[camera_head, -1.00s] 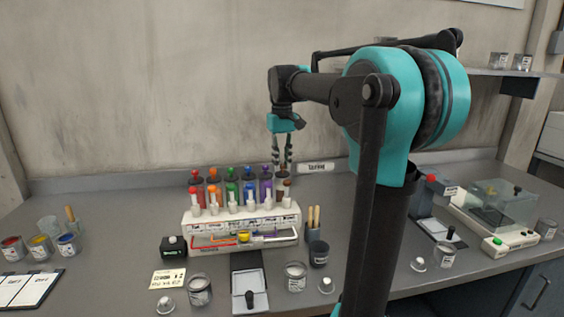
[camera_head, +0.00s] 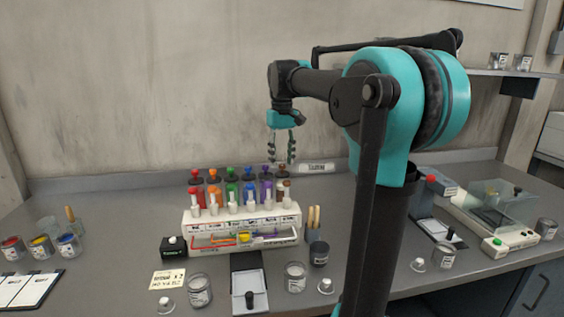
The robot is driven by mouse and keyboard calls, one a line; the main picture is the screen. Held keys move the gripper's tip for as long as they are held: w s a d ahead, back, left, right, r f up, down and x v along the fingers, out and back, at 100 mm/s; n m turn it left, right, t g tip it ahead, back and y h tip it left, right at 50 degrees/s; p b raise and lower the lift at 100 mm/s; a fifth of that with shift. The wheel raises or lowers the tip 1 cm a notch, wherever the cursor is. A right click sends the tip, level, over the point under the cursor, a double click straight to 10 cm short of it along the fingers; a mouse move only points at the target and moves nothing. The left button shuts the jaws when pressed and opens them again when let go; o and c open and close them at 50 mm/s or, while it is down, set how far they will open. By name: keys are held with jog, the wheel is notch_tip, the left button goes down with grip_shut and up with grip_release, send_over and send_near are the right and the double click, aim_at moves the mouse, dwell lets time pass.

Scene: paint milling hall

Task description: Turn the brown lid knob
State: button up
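The dispenser (camera_head: 240,230) is a white rack with a row of colored canisters, each topped by a lid knob. The brown lid knob (camera_head: 283,169) is at the right end of the row, on the brown canister. My gripper (camera_head: 282,160) points straight down just above the brown knob. Its two dark fingers are spread apart, with nothing visible between them. The fingertips look close to the knob's top, but I cannot tell from this view whether they touch it.
Red, orange, green, blue and purple knobs stand left of the brown one, with the purple knob (camera_head: 265,170) closest. White pump heads stand in front. A dark cup (camera_head: 319,253) with wooden sticks is at right. The wall is behind.

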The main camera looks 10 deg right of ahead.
notch_tip(320, 180, up, 11)
dwell(0.3)
jog(key=shift+f, duration=0.1)
notch_tip(320, 180, up, 5)
notch_tip(320, 180, down, 17)
jog(key=shift+f, duration=0.15)
dwell(0.6)
jog(key=shift+c, duration=0.4)
grip_shut()
